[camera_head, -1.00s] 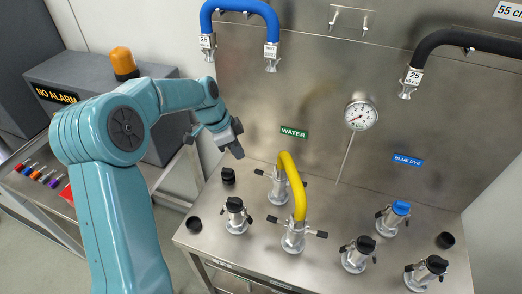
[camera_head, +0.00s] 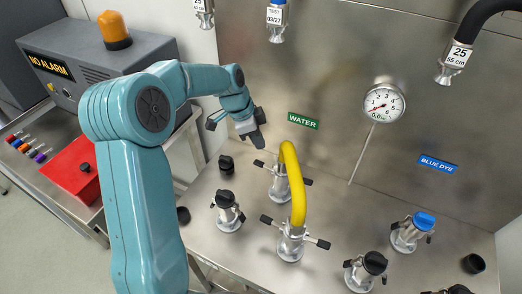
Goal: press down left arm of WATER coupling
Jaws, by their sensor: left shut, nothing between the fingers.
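The WATER coupling (camera_head: 280,187) is a silver fitting on the steel bench top, below the green WATER label (camera_head: 303,121). One end of a yellow hose (camera_head: 297,180) sits on it. Its left arm (camera_head: 260,164) is a short dark-tipped lever sticking out to the left, and its right arm (camera_head: 307,181) sticks out on the other side. My left gripper (camera_head: 260,145) is shut and empty, pointing down just above the left arm's tip in the picture. I cannot tell whether they touch, but a small gap seems to show. My right gripper is out of view.
The hose's other end sits on a front coupling (camera_head: 290,243). A black-capped coupling (camera_head: 228,212) stands to the left, and a blue-capped one (camera_head: 411,232) to the right. A pressure gauge (camera_head: 384,103) is at the back panel. A red box (camera_head: 75,168) lies on the left cart.

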